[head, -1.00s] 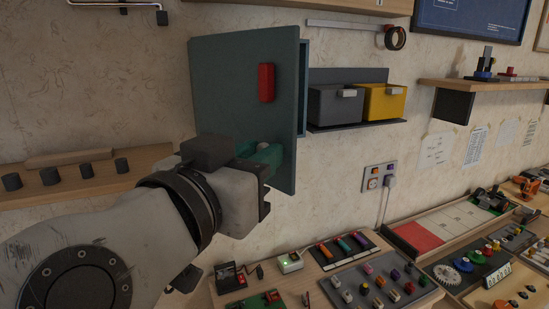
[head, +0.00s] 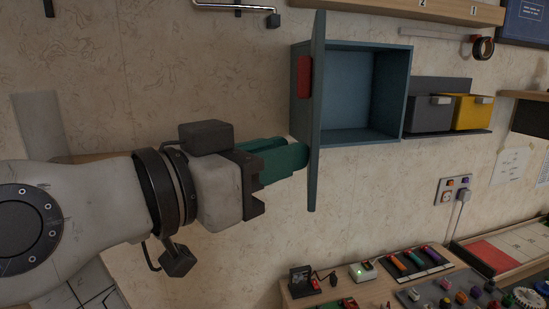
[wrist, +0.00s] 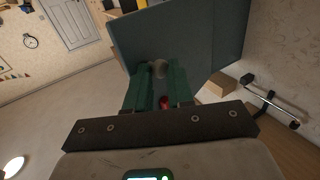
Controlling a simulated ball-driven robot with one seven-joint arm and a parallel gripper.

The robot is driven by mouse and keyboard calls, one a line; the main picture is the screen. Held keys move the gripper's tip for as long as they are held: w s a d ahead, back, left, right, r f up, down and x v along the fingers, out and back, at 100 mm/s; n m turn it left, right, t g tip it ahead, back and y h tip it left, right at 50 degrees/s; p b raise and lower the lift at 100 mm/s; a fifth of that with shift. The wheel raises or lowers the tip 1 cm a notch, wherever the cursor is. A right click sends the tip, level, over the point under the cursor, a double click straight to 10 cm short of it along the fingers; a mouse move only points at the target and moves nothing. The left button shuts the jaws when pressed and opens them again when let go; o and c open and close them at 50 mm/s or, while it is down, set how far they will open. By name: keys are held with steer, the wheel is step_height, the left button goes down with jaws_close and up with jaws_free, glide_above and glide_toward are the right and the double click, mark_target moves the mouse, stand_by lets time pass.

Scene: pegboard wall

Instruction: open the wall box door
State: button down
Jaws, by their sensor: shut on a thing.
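The wall box (head: 361,95) is a teal-blue box on the wall. Its front faces me and its interior looks empty. Its door (head: 316,170) stands swung out, seen almost edge-on at the box's left side. My gripper (head: 296,152) has green fingers reaching the door's lower outer face from the left. In the wrist view, the fingers (wrist: 159,82) are shut on a round grey knob (wrist: 159,68) on the door panel (wrist: 190,38). The fingers hide much of the knob.
Grey (head: 430,113) and yellow (head: 472,112) bins sit on a shelf right of the box. A wall shelf (head: 400,10) runs above. A workbench (head: 345,285) with tools and parts lies below right. A metal bar (head: 235,7) is on the wall at upper left.

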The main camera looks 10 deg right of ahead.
steer(key=shift+w+d+r, duration=0.1)
steer(key=shift+w+d, duration=0.1)
steer(key=shift+w, duration=0.7)
steer(key=c, duration=1.4)
jaws_free()
steer(key=o, duration=0.6)
steer(key=shift+w+d, duration=0.25)
steer(key=shift+d, duration=0.15)
steer(key=shift+c, duration=0.4)
steer(key=shift+s+a, duration=0.1)
steer(key=shift+a, duration=0.05)
steer(key=shift+c, duration=0.5)
steer(key=shift+a+f, duration=0.1)
steer(key=shift+f, duration=0.1)
